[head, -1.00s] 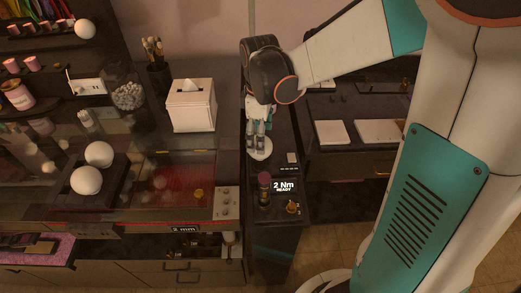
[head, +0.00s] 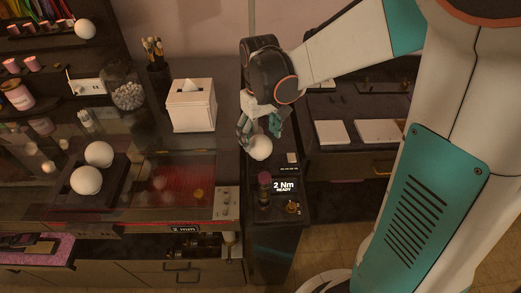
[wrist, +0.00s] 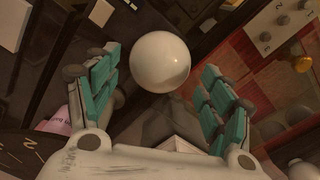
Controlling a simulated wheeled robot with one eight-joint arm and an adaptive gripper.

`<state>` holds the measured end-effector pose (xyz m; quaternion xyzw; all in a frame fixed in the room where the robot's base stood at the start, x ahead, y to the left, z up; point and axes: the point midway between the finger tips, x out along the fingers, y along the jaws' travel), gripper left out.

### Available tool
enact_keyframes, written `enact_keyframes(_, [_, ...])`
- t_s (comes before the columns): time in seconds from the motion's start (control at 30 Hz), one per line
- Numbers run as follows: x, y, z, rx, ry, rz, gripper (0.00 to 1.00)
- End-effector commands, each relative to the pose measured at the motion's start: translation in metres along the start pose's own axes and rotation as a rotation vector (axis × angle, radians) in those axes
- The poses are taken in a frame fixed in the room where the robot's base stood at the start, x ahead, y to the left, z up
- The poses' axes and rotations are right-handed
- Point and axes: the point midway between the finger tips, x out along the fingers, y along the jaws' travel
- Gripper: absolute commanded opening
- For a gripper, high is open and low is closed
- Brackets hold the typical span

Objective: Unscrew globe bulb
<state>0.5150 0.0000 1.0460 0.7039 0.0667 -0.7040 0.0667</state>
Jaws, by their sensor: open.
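A white globe bulb (head: 260,148) stands on the narrow dark cabinet, just below my gripper (head: 260,133). In the wrist view the bulb (wrist: 160,62) shows between the teal-padded fingers of my gripper (wrist: 161,64), with a visible gap on each side. My gripper is open, one finger to each side of the bulb, and holds nothing. The bulb's base and any socket under it are hidden. Two more white globes, an upper one (head: 99,154) and a lower one (head: 86,180), rest on a dark tray at left. Another globe (head: 85,28) is on the upper-left frame.
A white tissue box (head: 191,106) stands left of my gripper. A glass-topped counter fills the left.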

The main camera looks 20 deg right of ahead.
Motion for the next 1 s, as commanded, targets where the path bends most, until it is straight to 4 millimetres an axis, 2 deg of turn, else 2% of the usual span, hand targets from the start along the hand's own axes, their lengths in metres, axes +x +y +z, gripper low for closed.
enact_keyframes(0.2, [0.0000, -0.0001, 0.0000, 0.240, 0.000, 0.000, 0.74])
enact_keyframes(0.43, [0.0000, -0.0001, 0.0000, 0.349, 0.000, 0.000, 0.74])
enact_keyframes(0.7, [0.0000, -0.0002, 0.0000, 0.640, 0.000, 0.000, 0.74])
enact_keyframes(1.0, [0.0000, -0.0002, 0.0000, 0.819, 0.000, 0.000, 0.74])
